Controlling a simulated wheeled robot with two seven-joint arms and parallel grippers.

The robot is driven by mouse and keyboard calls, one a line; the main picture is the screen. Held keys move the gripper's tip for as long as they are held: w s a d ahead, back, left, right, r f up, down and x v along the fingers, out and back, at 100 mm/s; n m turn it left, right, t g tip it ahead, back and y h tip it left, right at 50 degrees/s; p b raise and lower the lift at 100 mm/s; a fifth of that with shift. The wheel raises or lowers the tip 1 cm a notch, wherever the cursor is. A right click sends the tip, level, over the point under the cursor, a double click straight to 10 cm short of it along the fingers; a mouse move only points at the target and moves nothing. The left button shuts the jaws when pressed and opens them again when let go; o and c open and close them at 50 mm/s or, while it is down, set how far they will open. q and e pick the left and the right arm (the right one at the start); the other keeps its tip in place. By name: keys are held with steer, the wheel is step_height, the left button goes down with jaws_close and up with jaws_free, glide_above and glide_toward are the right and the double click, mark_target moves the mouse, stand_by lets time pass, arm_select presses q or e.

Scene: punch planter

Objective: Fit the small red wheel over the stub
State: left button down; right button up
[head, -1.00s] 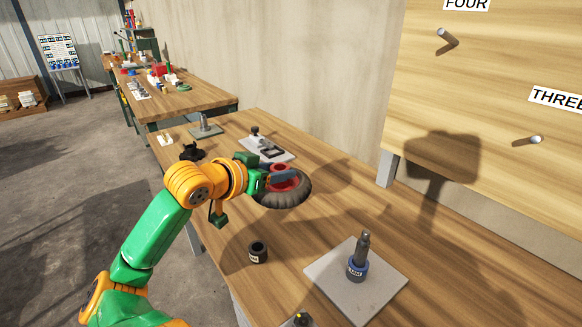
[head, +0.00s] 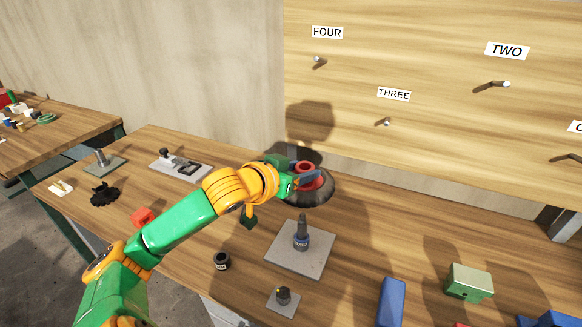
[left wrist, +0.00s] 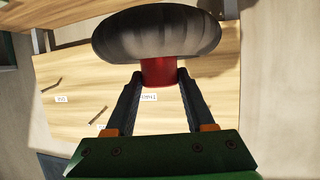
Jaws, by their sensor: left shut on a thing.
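The wheel (head: 322,194) has a thick dark tyre and a red hub. My left gripper (head: 308,178) is shut on the red hub and holds the wheel above the table. In the left wrist view the tyre (left wrist: 160,35) lies beyond the fingertips, with the red hub between the fingers (left wrist: 158,80). An upright grey stub (head: 302,228) with a dark blue labelled collar stands on a square grey plate (head: 290,262). In the head view the wheel appears just above and behind the stub, apart from it. My right gripper is not in view.
A dark labelled ring (head: 222,261) and a small plate with a dark knob (head: 283,297) are near the front edge. A red piece (head: 143,217) lies left. Blue (head: 391,302) and green (head: 468,281) blocks are right. A pegged board (head: 440,90) stands behind.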

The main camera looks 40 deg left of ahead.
mark_target(300, 191)
arm_select(q)
steer(key=shift+w+f, duration=0.1)
steer(key=shift+w, duration=0.2)
steer(key=shift+s+f+b, duration=0.35)
steer(key=shift+f, duration=0.15)
step_height(300, 191, down, 5)
steer(key=b, duration=0.3)
steer(key=shift+w+r, duration=0.1)
steer(key=shift+r, duration=0.1)
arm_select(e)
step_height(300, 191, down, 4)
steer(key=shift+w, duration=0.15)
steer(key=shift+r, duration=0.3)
arm_select(q)
steer(key=shift+p, duration=0.3)
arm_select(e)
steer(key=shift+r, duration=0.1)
